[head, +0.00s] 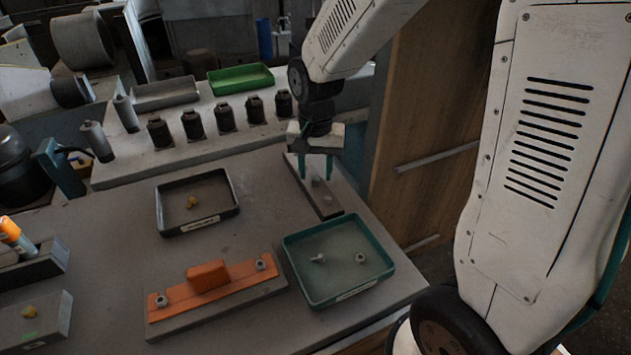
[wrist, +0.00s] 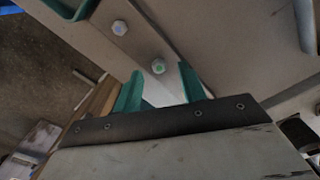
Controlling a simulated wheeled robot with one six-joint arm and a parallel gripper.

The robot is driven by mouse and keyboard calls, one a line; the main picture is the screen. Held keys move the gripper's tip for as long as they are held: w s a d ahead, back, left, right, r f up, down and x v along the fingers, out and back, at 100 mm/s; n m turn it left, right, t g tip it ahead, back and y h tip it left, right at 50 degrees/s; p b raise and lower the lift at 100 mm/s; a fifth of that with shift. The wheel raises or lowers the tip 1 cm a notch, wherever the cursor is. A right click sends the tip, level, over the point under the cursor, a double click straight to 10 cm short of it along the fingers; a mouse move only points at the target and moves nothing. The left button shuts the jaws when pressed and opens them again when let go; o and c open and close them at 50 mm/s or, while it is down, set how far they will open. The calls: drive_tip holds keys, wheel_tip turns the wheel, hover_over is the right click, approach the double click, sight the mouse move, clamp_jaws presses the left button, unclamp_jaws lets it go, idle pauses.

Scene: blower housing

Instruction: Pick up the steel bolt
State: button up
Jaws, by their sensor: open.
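My gripper (head: 316,170) is open, pointing down over a narrow grey block at the back right of the table. Two steel bolts stand on that block; one (head: 316,182) is just below my fingertips and the other (head: 327,197) is nearer the front. In the wrist view my teal fingers (wrist: 160,88) are apart with nothing between them. There, one bolt head (wrist: 158,66) lies just beyond the gap and another (wrist: 119,28) farther off. The teal tray (head: 345,293) holds two more steel bolts, one lying (head: 319,258) and one (head: 360,258) apparently upright.
An orange bracket (head: 208,275) with a bolt at each end sits on a grey block at front centre. Several black motors (head: 160,132) line the back bench. A wooden panel (head: 425,130) stands right of my gripper.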

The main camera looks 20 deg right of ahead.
sight(315, 179)
drive_tip(key=shift+f, duration=0.3)
drive_tip(key=c, duration=0.8)
drive_tip(key=shift+r, duration=0.15)
drive_tip(key=shift+r, duration=0.25)
drive_tip(key=r, duration=0.3)
drive_tip(key=shift+s+a, duration=0.2)
drive_tip(key=s+a, duration=0.2)
drive_tip(key=s, duration=0.2)
drive_tip(key=s+a+r, duration=0.1)
drive_tip(key=s+a, duration=0.2)
drive_tip(key=s, duration=0.2)
drive_tip(key=s+a, duration=0.2)
drive_tip(key=s, duration=0.2)
drive_tip(key=shift+s+a+r, duration=0.15)
drive_tip(key=shift+s+a, duration=0.05)
drive_tip(key=shift+a, duration=0.15)
